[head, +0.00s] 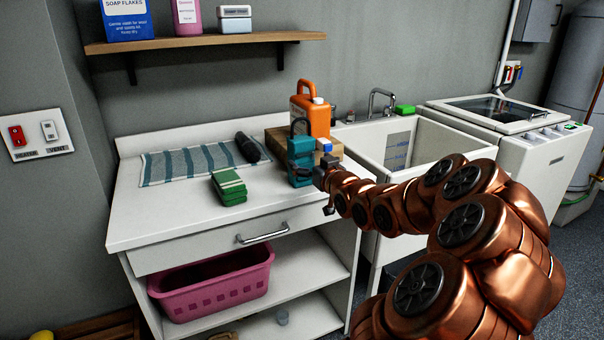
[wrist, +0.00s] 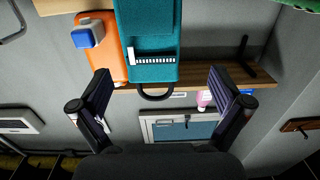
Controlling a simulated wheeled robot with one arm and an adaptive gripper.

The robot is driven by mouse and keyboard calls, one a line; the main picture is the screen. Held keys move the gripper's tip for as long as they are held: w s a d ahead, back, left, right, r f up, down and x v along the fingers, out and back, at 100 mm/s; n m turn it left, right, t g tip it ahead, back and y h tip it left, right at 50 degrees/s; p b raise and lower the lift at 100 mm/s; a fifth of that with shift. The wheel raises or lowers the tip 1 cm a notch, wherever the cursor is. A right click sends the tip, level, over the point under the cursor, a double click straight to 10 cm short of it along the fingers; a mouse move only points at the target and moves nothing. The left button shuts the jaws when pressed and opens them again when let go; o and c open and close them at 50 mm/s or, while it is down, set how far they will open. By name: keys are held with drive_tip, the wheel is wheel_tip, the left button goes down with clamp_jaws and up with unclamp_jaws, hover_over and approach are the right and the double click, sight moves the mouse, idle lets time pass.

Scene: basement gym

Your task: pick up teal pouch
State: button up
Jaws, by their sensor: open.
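The teal pouch (head: 301,165) stands upright on the white counter, with a dark loop handle on top. In the wrist view, which looks upside down, the teal pouch (wrist: 150,62) fills the upper middle, with a white strip across it and its handle hanging at the picture's bottom side. My gripper (head: 324,188) is at the pouch's right side in the head view. Its fingers are spread apart in the wrist view (wrist: 161,88), left and right of the pouch's handle end, with nothing between them that I can see gripped. Whether a finger touches the pouch cannot be told.
A green folded bundle (head: 229,187) lies to the left. A striped towel (head: 190,164) and dark roll (head: 247,147) lie farther back. The sink (head: 425,140) is right; a shelf (head: 205,41) hangs above.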

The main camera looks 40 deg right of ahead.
sight(305, 154)
drive_tip(key=shift+s+d, duration=0.25)
drive_tip(key=shift+d, duration=0.15)
drive_tip(key=shift+w+d, duration=0.1)
drive_tip(key=shift+w, duration=0.05)
drive_tip(key=shift+p+x, duration=0.55)
drive_tip(key=shift+x, duration=3.2)
drive_tip(key=shift+r, duration=0.1)
drive_tip(key=shift+c, duration=0.3)
drive_tip(key=c, duration=1.2)
